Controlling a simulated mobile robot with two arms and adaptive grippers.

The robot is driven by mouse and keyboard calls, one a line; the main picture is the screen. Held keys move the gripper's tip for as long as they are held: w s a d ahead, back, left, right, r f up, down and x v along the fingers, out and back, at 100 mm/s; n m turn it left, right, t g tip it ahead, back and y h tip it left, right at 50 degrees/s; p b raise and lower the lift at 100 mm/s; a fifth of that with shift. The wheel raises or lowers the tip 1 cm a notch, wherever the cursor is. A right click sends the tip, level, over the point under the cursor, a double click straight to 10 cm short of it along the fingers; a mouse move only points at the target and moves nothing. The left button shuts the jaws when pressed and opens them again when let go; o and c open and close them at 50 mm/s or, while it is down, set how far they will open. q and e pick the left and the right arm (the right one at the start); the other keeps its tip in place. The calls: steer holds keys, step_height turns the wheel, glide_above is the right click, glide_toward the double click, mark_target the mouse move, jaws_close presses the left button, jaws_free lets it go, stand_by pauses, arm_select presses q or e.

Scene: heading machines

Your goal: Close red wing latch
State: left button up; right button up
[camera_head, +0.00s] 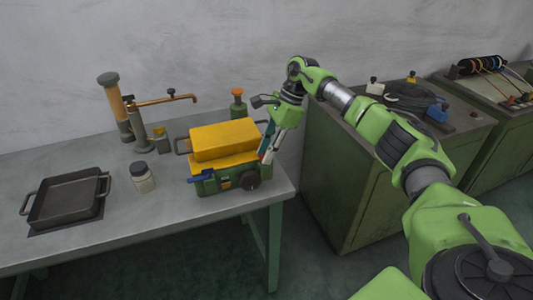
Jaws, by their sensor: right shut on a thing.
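A green box (209,187) with a yellow top (223,140) stands near the right end of the table. It has a blue latch (201,175) at its left front and a black round knob (250,180) at its front right. My right gripper (267,153) reaches down from above at the box's right side. It is shut on the red wing latch there, which is mostly hidden by the fingers; only a little red shows. Whether the latch is flat or raised cannot be told. My left gripper is not in view.
The grey table (105,229) also holds a black tray (66,203), a small jar (142,177), a tall copper-coloured tool (116,105) and an orange-capped bottle (238,105). A green cabinet (342,198) stands just right of the table. The table's front middle is clear.

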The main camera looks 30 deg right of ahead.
steer(key=shift+r, duration=0.1)
stand_by(0.3)
steer(key=o, duration=1.1)
steer(key=v, duration=1.2)
steer(key=shift+w, duration=0.1)
steer(key=shift+a, duration=0.1)
